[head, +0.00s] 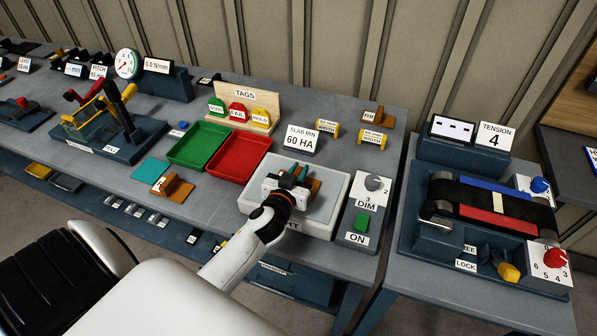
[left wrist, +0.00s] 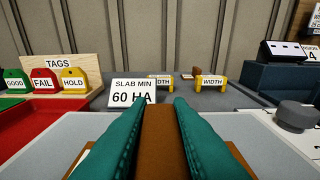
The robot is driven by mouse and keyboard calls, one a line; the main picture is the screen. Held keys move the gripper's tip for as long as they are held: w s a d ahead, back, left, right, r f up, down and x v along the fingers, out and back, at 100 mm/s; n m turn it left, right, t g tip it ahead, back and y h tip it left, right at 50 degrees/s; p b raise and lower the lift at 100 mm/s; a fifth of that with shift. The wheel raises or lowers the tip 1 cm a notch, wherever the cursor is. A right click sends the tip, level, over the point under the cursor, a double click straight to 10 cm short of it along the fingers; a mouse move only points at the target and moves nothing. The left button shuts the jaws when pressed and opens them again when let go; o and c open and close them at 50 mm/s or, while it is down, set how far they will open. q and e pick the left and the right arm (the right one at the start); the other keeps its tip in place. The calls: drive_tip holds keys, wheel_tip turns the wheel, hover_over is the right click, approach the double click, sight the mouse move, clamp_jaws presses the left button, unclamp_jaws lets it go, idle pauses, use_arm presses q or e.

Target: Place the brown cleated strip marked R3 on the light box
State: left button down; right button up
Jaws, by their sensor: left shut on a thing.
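The light box (head: 247,205) is a white tray-like box with a pale top, in the middle of the head view. My left gripper (head: 297,176) is over it, its teal fingers shut on a brown cleated strip (head: 316,187). In the left wrist view the strip's upright cleat (left wrist: 159,140) stands between the two fingers (left wrist: 160,110), with its brown base low on both sides. A pale label edge shows at lower left; its mark cannot be read. The strip is at or just above the box top; I cannot tell if it touches. My right gripper is out of view.
Another brown strip (head: 177,190) lies left, and one (head: 379,117) lies at the back right. Green (head: 178,158) and red (head: 262,143) trays sit behind left. A dimmer box (head: 357,226) stands right of the light box. A "60 HA" sign (head: 300,140) stands behind.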

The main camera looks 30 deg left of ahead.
use_arm(q)
drive_tip(key=shift+f, duration=0.15)
drive_tip(key=c, duration=1.3)
unclamp_jaws()
drive_tip(key=shift+r, duration=0.3)
drive_tip(key=b+v, duration=0.1)
drive_tip(key=v, duration=0.4)
drive_tip(key=b+v, duration=0.1)
drive_tip(key=v, duration=0.4)
drive_tip(key=shift+s+d+f, duration=0.15)
drive_tip(key=shift+s+f, duration=0.05)
drive_tip(key=shift+s, duration=0.05)
drive_tip(key=shift+s+d+r, duration=0.15)
drive_tip(key=shift+s+r, duration=0.1)
drive_tip(key=shift+s, duration=0.45)
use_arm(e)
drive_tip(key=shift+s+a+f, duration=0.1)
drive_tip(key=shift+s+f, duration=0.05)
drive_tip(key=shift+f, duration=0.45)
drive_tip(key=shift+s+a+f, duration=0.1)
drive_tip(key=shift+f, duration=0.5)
